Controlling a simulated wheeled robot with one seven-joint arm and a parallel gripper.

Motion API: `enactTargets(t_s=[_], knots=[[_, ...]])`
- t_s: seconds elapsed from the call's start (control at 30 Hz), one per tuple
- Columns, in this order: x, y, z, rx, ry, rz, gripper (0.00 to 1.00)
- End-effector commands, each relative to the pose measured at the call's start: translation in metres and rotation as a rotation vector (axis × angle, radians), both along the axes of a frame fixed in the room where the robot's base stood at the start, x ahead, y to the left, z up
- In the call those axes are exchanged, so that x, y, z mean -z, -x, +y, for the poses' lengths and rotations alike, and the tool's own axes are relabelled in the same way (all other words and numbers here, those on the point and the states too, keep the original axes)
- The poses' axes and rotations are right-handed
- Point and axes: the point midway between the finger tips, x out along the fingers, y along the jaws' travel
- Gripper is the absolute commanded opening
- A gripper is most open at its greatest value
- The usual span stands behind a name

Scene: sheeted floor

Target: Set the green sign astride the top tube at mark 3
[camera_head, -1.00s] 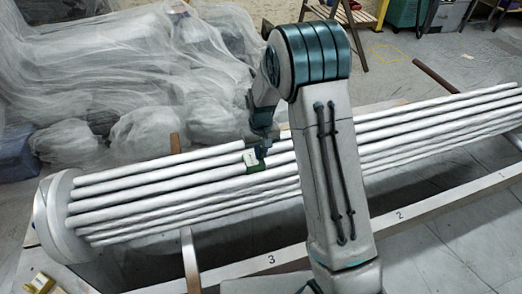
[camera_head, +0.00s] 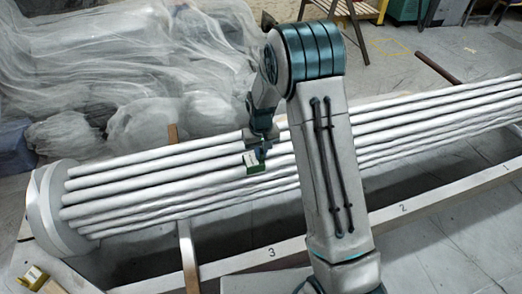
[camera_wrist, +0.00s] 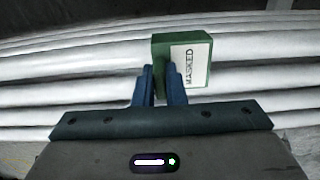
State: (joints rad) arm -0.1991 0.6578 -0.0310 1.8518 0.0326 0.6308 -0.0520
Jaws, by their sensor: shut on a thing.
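My gripper (camera_head: 262,150) is shut on the green sign (camera_head: 254,171), above or at the white tube bundle. In the wrist view, my gripper's blue fingers (camera_wrist: 160,85) pinch the sign (camera_wrist: 160,60); its white label reads "MASKED". The wrist view shows tubes behind and below the sign. I cannot tell whether the sign touches a tube. The long white tubes (camera_head: 130,181) run from the round end at left to the upper right. My arm hides part of them. The mark 3 (camera_head: 270,253) is on the pale front rail.
The front rail (camera_head: 225,267) also bears a mark 2 (camera_head: 403,207). Sheeted heaps (camera_head: 130,60) fill the back left. Floor at right is open.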

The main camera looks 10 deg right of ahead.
Motion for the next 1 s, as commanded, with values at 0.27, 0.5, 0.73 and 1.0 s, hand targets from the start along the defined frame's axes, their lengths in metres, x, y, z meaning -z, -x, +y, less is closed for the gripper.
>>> enactTargets(t_s=[0.27,0.5,0.73,1.0], knots=[[0.019,0.0,0.0,0.0,0.0,0.0,0.0],[0.027,0.0,0.0,0.0,0.0,0.0,0.0],[0.027,0.0,0.0,0.0,0.0,0.0,0.0],[0.027,0.0,0.0,0.0,0.0,0.0,0.0]])
